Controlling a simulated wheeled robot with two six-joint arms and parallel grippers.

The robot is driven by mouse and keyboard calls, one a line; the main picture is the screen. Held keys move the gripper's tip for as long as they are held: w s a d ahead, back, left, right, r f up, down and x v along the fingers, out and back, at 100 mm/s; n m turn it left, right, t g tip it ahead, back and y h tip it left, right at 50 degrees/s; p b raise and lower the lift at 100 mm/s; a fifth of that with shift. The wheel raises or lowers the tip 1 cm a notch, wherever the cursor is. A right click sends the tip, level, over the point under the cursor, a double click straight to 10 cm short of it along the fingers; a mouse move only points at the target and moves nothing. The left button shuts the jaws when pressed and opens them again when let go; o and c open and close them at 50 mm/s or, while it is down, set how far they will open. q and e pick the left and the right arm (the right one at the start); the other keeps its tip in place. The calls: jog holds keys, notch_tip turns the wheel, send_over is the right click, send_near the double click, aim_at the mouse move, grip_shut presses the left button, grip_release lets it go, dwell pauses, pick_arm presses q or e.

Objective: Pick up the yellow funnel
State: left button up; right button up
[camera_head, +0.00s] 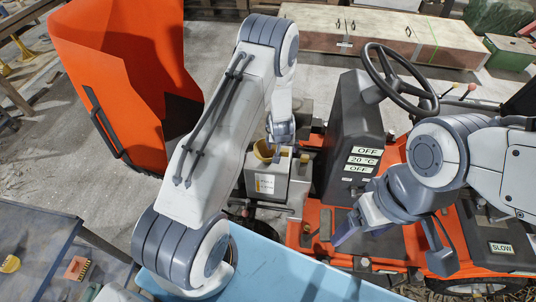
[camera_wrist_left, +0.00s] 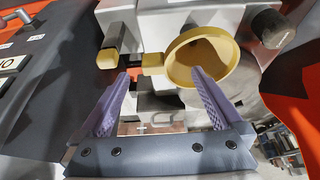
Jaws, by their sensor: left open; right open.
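The yellow funnel (camera_head: 264,152) sits at the top of a grey machine box, partly hidden by my left wrist. In the left wrist view the funnel (camera_wrist_left: 181,73) shows a round, wide mouth with a small tab on its left side. My left gripper (camera_head: 282,146) is at the box beside the funnel. In the left wrist view its purple fingers (camera_wrist_left: 159,80) are open, apart on either side of the tab, with nothing seen gripped. My right gripper (camera_head: 392,240) is open and empty over the orange vehicle at the right.
The grey box (camera_head: 268,184) carries a label. A dark console (camera_head: 350,145) with OFF labels and a steering wheel (camera_head: 400,75) stand to its right. A dark table (camera_head: 40,250) is at lower left.

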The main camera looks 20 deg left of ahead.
aim_at(282, 153)
pick_arm(q)
jog(key=shift+s+p+x, duration=0.2)
jog(key=shift+p+x, duration=0.05)
jog(key=shift+x, duration=0.9)
jog(key=shift+s+p+x, duration=0.2)
jog(key=shift+x, duration=0.9)
jog(key=shift+d+f, duration=0.1)
jog(key=shift+f, duration=0.1)
jog(key=c, duration=1.3)
